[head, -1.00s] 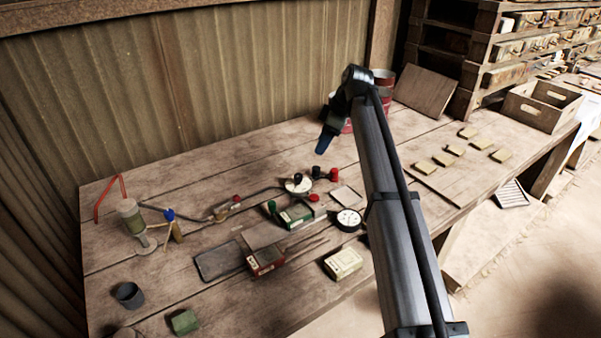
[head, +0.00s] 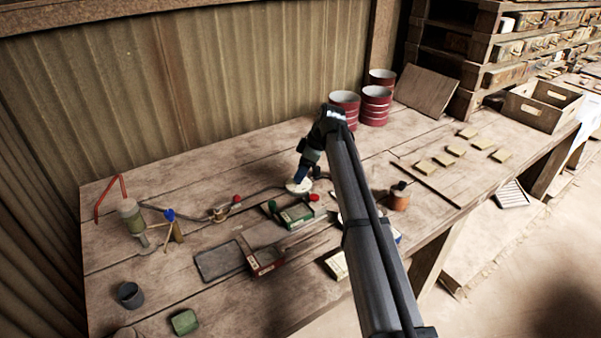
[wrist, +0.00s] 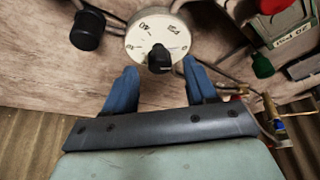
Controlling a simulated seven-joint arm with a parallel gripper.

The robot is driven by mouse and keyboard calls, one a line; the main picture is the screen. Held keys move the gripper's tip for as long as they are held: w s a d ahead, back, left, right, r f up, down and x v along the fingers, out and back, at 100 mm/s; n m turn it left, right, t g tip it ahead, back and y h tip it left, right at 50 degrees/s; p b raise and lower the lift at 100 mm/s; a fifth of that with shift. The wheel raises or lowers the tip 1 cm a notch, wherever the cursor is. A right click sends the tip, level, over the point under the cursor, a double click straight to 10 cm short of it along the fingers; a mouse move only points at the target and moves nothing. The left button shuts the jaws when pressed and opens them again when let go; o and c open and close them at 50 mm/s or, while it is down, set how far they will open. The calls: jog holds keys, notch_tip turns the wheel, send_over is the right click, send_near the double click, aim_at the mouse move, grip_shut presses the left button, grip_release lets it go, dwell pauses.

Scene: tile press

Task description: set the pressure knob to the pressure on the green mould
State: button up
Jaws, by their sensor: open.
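The pressure dial (head: 299,187) is a pale round disc on the bench, partly covered by my gripper (head: 300,175) in the head view. In the wrist view the white dial (wrist: 150,30) carries printed numbers and a black pressure knob (wrist: 160,60). My gripper (wrist: 159,72) is open, with its blue fingers on either side of the knob's near end; contact cannot be told. The knob's pointing direction is unclear. The green mould (head: 296,214) lies just in front of the dial.
A red mould (head: 266,262) and a cream one (head: 337,265) lie nearer. A green knob (head: 272,205) and a red knob (head: 314,198) flank the green mould. A black knob (wrist: 87,30) stands beside the dial. Red-and-white tins (head: 376,105) stand behind.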

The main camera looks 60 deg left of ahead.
jog(key=shift+x, duration=0.75)
grip_shut()
